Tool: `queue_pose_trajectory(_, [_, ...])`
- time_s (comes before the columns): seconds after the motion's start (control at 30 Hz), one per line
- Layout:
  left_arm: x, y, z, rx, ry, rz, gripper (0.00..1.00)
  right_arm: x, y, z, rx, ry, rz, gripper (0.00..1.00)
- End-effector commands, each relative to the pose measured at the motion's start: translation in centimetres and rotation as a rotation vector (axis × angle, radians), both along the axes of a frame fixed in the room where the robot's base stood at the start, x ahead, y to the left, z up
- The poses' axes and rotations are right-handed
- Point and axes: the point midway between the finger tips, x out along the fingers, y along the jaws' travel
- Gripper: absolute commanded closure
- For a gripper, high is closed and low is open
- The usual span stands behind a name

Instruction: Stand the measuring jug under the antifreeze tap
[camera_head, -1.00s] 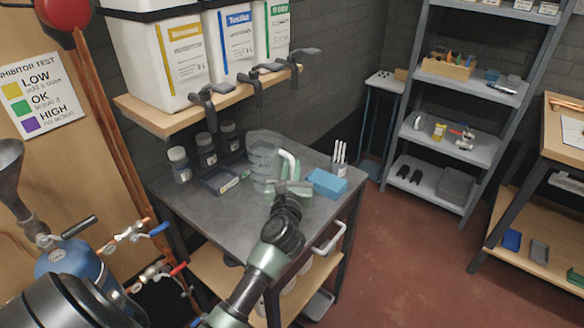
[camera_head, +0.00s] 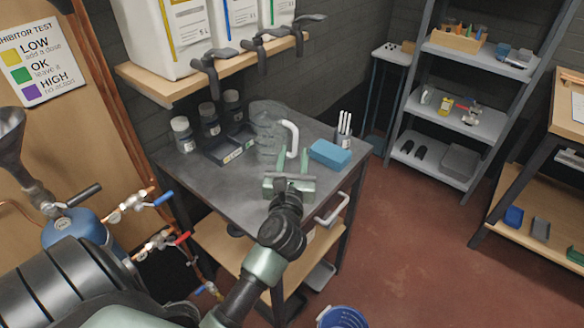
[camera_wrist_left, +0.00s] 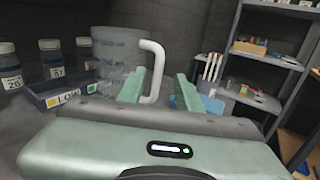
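The clear measuring jug (camera_head: 268,135) stands upright on the grey bench top, its white handle (camera_head: 291,138) turned to the right. It also shows in the left wrist view (camera_wrist_left: 115,58), with the handle beyond and between the fingers, nearer the left one. My left gripper (camera_head: 292,160) is open and empty, just in front of the handle; its fingers also show in the left wrist view (camera_wrist_left: 160,88). Three dark taps hang at the shelf edge above: a left tap (camera_head: 208,72), a middle tap (camera_head: 260,50) and a right tap (camera_head: 303,28). Their container labels are cut off. My right gripper is not in view.
Small bottles (camera_head: 209,122) and a dark tray (camera_head: 230,148) stand left of the jug. A blue block (camera_head: 330,153) and a pen cup (camera_head: 344,138) stand to its right. The wooden shelf (camera_head: 165,82) overhangs the bench's back. The bench front is clear.

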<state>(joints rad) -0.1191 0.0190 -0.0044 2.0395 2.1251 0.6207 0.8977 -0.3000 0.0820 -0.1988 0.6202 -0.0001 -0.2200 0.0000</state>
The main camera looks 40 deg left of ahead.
Motion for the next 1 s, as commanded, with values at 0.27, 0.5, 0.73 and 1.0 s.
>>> queue_pose_trajectory(0.27, [-3.5, -1.9, -0.1, 0.0, 0.001, 0.0, 0.65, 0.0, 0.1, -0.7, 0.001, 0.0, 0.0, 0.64])
queue_pose_trajectory(0.5, [-3.9, -2.2, 0.0, 0.0, 0.0, 0.001, 0.65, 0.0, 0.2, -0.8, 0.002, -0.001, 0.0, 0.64])
queue_pose_trajectory(0.73, [-3.4, -3.0, 0.2, 0.248, 0.049, -0.016, 0.65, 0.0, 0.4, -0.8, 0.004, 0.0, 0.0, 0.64])
queue_pose_trajectory(1.0, [-1.3, -11.8, -5.6, 1.362, 0.313, -0.212, 0.65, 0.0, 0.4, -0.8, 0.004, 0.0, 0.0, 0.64])
